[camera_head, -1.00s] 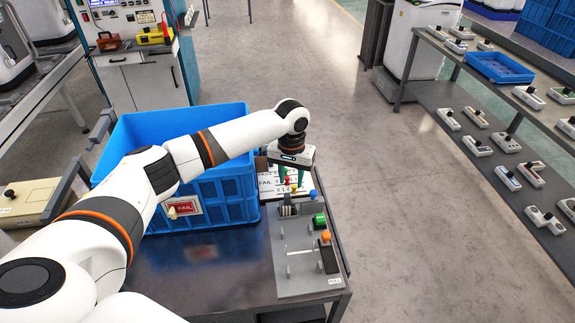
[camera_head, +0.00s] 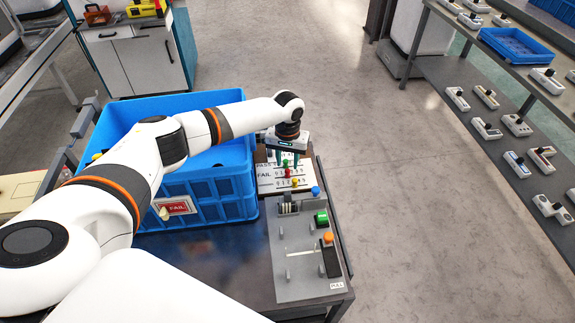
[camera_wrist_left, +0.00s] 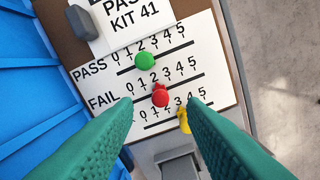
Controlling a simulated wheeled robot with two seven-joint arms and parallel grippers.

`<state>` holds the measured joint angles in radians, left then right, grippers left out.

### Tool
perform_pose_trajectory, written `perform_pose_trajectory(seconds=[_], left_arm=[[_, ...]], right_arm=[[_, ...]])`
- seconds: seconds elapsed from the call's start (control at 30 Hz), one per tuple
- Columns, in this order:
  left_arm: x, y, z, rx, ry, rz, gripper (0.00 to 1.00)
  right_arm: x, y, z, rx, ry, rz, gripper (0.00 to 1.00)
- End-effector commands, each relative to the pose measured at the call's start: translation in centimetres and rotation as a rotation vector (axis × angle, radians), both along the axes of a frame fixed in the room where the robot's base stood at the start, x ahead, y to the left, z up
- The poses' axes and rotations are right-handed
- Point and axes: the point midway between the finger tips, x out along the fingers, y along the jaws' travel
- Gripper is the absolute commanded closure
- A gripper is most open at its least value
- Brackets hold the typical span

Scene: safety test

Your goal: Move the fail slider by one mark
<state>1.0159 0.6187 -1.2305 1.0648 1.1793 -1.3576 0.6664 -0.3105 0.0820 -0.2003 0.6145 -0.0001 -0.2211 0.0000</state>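A white slider board (camera_wrist_left: 216,85) carries a PASS row, a FAIL row and a lower row, each numbered 0 to 5. The red FAIL knob (camera_wrist_left: 160,97) sits near the 2; its exact mark is hard to tell. The green PASS knob (camera_wrist_left: 144,61) lies above it, and a yellow knob (camera_wrist_left: 184,121) below right. My left gripper (camera_wrist_left: 160,106) is open, its green fingers on either side of the red knob, apart from it in the picture. The head view shows the left gripper (camera_head: 287,158) over the board, beside the red knob (camera_head: 287,172). My right gripper is out of view.
A blue crate (camera_head: 215,190) with a FAIL sign stands left of the board, under my left arm. A grey panel (camera_head: 295,290) with green and orange controls lies in front of the board. A paper marked KIT 41 (camera_wrist_left: 130,20) is clipped above the rows.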

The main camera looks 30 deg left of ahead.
Motion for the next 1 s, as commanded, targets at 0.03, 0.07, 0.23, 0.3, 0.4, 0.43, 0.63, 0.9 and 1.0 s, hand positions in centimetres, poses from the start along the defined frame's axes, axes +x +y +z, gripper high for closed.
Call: perform_pose_trajectory(seconds=[0.03, 0.07, 0.23, 0.3, 0.4, 0.43, 0.63, 0.9, 1.0], left_arm=[[0.0, -0.1, -0.9, 0.000, 0.002, -0.001, 0.62], [0.0, 0.0, -1.3, 0.001, 0.001, -0.001, 0.62], [0.0, -0.1, -2.9, 0.001, 0.001, -0.001, 0.62], [0.0, 0.0, -3.2, 0.000, 0.000, -0.001, 0.62], [0.0, 0.0, -3.3, 0.000, -0.001, -0.002, 0.62], [0.0, 0.0, -3.3, 0.000, -0.001, -0.002, 0.62], [0.0, 0.0, -3.3, 0.000, -0.001, -0.002, 0.70], [0.0, 0.0, -3.3, 0.000, -0.001, -0.002, 1.00], [0.0, 0.0, -3.2, 0.000, -0.001, -0.002, 1.00]], right_arm=[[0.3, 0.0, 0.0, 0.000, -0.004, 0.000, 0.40], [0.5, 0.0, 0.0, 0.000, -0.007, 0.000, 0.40], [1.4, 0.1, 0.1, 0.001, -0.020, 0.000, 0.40], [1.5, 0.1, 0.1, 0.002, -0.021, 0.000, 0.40], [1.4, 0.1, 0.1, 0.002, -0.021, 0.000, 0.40], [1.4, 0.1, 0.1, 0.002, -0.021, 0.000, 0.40], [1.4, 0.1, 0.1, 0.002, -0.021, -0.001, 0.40], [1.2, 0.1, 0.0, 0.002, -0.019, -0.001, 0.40], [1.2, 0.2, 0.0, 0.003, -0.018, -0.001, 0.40]])
